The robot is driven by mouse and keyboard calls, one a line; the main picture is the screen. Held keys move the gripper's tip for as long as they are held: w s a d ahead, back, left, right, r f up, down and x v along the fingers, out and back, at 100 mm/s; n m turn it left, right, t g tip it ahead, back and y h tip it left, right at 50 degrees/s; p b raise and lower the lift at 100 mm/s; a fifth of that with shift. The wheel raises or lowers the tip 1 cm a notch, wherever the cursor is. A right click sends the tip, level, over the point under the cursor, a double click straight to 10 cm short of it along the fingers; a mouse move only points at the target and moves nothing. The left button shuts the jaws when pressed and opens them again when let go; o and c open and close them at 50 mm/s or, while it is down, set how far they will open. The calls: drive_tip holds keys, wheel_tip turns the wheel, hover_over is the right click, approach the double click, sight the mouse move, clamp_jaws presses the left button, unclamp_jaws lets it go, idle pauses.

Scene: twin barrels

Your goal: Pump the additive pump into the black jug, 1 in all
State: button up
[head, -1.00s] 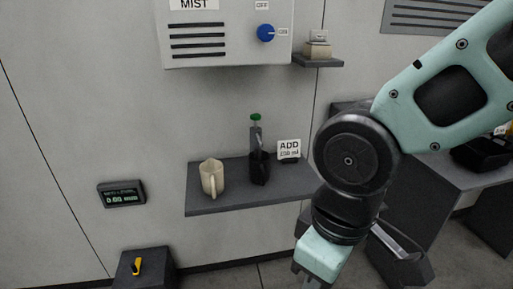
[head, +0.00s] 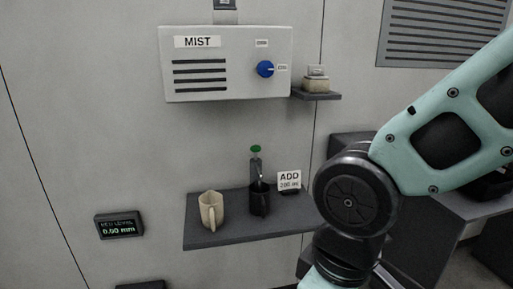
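The additive pump (head: 256,163) has a green top and a grey body with a spout. It stands at the back of the dark wall shelf (head: 235,233). The black jug (head: 260,200) stands upright on the shelf in front of the pump, seemingly below its spout. A label reading ADD (head: 289,180) stands to the right of the jug. My arm reaches in from the right, and its lower end runs out of the bottom of the head view. My gripper is not in view.
A cream jug (head: 211,210) stands left of the black jug. Above hangs a MIST box (head: 227,65) with a blue knob (head: 265,69). A small shelf (head: 317,95) holds a beige block. A display (head: 119,225) reads 0.00. The wall between box and shelf is clear.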

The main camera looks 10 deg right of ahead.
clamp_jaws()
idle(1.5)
